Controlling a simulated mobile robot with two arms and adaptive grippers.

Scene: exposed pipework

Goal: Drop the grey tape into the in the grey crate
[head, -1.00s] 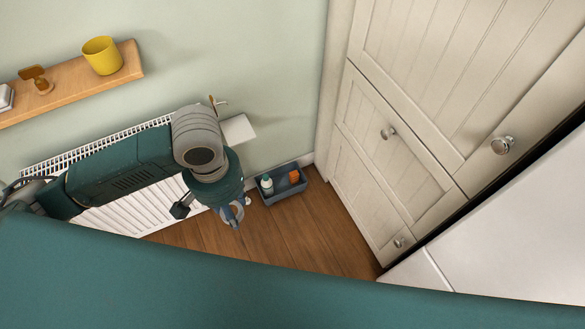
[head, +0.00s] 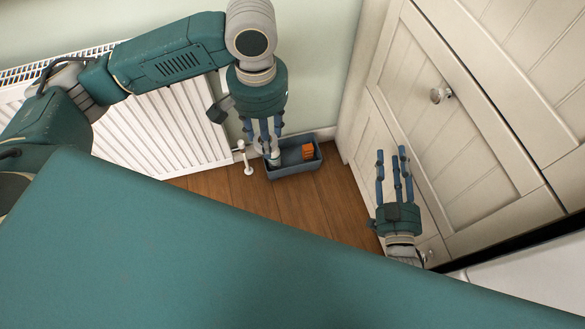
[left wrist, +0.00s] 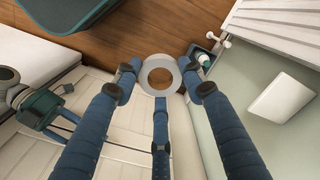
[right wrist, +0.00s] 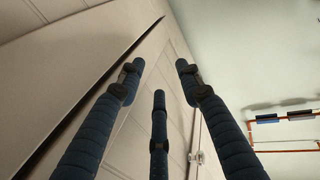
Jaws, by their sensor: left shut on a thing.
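The grey tape (left wrist: 143,76) is a pale ring between the fingertips of my left gripper (left wrist: 160,72) in the left wrist view. In the head view my left gripper (head: 265,148) points down at the left part of the grey crate (head: 297,169), with the tape mostly hidden by the fingers. I cannot tell the exact height of the tape over the crate. The crate stands on the floor by the wall and holds an orange item (head: 308,151) and a white-topped bottle (head: 275,157). My right gripper (head: 392,158) is open and empty before the cupboard.
A white radiator (head: 160,130) is on the wall left of the crate, with its valve pipe (head: 245,158) close to the crate's left side. Cream cupboard doors (head: 480,130) with round knobs stand at the right. The wooden floor (head: 310,205) before the crate is clear.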

